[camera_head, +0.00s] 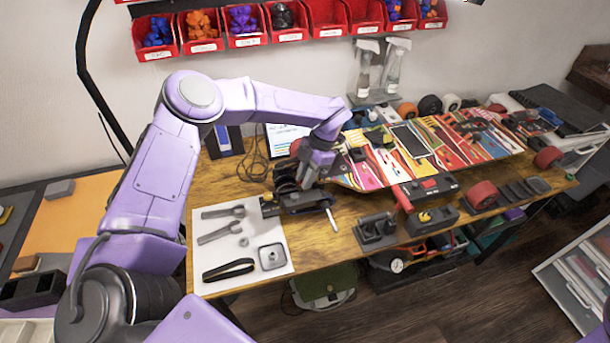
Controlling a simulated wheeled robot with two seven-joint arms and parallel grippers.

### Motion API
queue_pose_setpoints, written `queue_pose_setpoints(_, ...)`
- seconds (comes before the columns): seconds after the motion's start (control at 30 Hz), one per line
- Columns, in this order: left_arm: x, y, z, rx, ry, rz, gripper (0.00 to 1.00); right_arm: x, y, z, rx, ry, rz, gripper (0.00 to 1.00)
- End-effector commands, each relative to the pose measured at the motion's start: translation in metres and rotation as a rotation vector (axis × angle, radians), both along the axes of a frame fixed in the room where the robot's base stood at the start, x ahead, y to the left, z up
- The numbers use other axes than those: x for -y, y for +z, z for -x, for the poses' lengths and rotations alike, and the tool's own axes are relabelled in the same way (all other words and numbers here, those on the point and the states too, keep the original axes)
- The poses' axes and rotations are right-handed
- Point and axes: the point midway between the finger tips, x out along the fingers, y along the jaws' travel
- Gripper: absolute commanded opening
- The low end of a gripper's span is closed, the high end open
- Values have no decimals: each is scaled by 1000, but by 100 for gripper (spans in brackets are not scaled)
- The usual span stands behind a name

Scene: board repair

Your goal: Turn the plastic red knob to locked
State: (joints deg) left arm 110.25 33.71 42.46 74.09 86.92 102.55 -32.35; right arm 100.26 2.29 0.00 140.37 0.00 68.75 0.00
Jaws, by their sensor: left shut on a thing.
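My left gripper (308,182) reaches down from the upper left over a black fixture (304,202) beside the white mat's right edge. Its fingers are shut on a small part at this fixture, which they mostly cover. I cannot make out a red knob between the fingers. A dull red piece (295,147) shows just behind the gripper, partly hidden by it; I cannot tell whether it is the knob. My right gripper is not in view.
A white mat (214,268) with wrenches and a black strap lies left of the fixture. Colourful skateboard decks (375,172) fill the bench to the right. Another black fixture (375,232) stands near the front edge. Red bins (325,18) and spray bottles (363,70) are at the back.

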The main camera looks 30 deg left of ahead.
Motion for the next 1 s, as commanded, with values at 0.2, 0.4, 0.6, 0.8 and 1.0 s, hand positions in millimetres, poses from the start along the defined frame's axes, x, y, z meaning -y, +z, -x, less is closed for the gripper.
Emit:
queue_pose_setpoints(0.2, 1, -2, 1, -2, -4, 1, 0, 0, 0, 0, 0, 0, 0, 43)
queue_pose_setpoints(0.4, 1, -1, 0, -2, -2, 1, 33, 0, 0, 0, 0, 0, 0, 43)
queue_pose_setpoints(0.6, 0, 0, 0, 0, 0, 0, 33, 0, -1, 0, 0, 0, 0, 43)
queue_pose_setpoints(0.8, 6, 26, -12, 4, 1, -1, 33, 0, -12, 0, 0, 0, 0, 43)
queue_pose_setpoints(1.0, 15, 70, -29, 3, -1, -1, 33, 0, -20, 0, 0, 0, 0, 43)
